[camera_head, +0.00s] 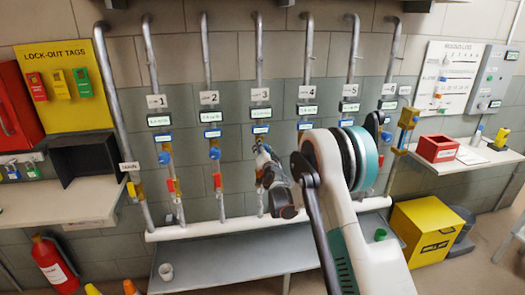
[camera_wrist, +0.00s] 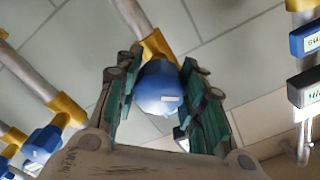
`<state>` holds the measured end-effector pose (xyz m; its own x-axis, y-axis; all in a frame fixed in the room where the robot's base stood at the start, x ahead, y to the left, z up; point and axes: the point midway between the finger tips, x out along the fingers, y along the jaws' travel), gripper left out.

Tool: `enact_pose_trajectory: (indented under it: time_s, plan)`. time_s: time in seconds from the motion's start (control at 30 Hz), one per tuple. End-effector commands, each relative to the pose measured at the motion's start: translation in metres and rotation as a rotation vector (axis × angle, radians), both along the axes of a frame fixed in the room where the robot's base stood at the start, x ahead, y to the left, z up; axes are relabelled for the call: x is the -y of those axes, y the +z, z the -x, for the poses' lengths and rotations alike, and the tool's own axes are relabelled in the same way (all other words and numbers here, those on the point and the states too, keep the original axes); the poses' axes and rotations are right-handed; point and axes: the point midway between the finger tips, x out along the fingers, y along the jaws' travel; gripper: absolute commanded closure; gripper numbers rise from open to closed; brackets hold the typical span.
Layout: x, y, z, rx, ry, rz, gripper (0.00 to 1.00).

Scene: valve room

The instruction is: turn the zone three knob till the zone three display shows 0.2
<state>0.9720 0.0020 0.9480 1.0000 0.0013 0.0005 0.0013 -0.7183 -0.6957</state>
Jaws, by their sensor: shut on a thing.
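The zone three knob (camera_wrist: 158,92) is a round blue knob with a pale mark, on a yellow valve body in the wrist view. My gripper (camera_wrist: 161,64) has its green fingers on both sides of it, shut on it. In the head view my gripper (camera_head: 261,150) is at pipe 3 and hides the knob. The zone three display (camera_head: 262,113) is a small dark-framed screen under the plate marked 3 (camera_head: 260,95); its digits are too small to read. A blue label (camera_head: 260,129) sits below the display.
Similar pipes stand on both sides, with blue knobs such as the zone two knob (camera_head: 215,153) and red-handled valves. My arm covers much of pipes 4 and 5.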

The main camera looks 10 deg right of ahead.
Motion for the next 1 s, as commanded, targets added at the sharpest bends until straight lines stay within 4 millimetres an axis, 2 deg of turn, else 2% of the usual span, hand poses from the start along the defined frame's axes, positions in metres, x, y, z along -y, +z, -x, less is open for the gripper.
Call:
enact_pose_trajectory:
  time_s: [0.07, 0.1, 0.2, 0.5, 0.63, 0.77, 1.0]
  plan:
    - [0.001, 0.0, 0.0, 0.001, -0.001, 0.001, 0.87]
    - [0.001, 0.0, 0.0, 0.001, -0.001, 0.001, 0.61]
    - [0.001, 0.0, 0.0, 0.001, -0.001, 0.001, 0.42]
    - [0.0, 0.0, 0.0, 0.0, 0.0, 0.001, 0.42]
    - [0.0, 0.0, 0.007, 0.0, 0.0, 0.002, 0.42]
    - [0.0, 0.0, 0.026, 0.0, 0.0, 0.002, 0.42]
    - [0.001, 0.0, 0.076, 0.0, 0.0, 0.002, 0.42]
